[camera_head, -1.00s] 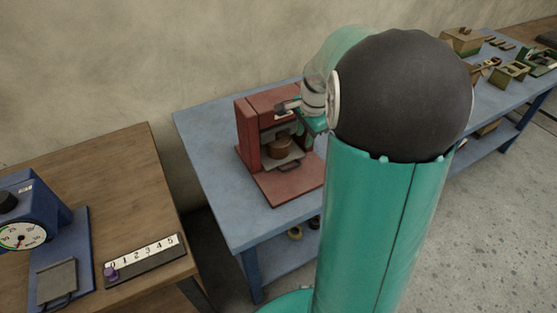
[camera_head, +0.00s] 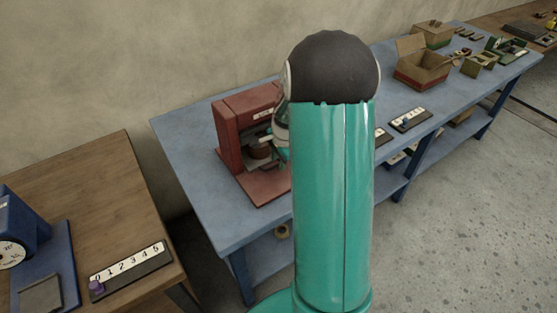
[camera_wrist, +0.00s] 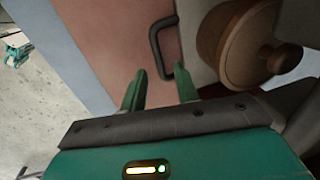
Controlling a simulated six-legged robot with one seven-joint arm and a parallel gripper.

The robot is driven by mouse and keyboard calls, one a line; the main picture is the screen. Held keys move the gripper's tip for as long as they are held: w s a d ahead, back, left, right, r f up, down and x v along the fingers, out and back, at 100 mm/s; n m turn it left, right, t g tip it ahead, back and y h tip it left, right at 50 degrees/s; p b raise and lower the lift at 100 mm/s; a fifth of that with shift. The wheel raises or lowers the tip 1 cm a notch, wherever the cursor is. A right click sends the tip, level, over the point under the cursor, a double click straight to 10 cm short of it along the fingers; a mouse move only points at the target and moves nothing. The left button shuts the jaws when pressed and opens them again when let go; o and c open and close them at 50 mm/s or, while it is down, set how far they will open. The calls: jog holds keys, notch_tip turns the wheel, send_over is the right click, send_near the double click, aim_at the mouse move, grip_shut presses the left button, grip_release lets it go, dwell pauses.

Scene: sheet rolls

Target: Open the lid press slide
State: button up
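The red lid press (camera_head: 230,140) stands on the blue table, with a wooden pot (camera_head: 259,151) inside its opening. In the wrist view the round wooden pot (camera_wrist: 235,40) with its knob sits at the upper right, on the grey slide plate (camera_wrist: 196,14). The dark U-shaped slide handle (camera_wrist: 154,48) projects from the plate's edge over the red base (camera_wrist: 110,40). My gripper (camera_wrist: 159,70) is open, its two green fingers apart. In the picture the handle's lower end lies between the fingertips; contact cannot be told. In the head view my arm hides most of the gripper.
A wooden table (camera_head: 90,205) at the left holds a blue dial device (camera_head: 25,240) and a number strip (camera_head: 130,268). Farther right on the blue table (camera_head: 185,165) are an open carton (camera_head: 422,70) and another number strip (camera_head: 410,119). Grey floor lies in front.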

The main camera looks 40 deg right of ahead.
jog(key=shift+f, duration=0.3)
grip_shut()
jog(key=s, duration=1.2)
jog(key=shift+a, duration=0.35)
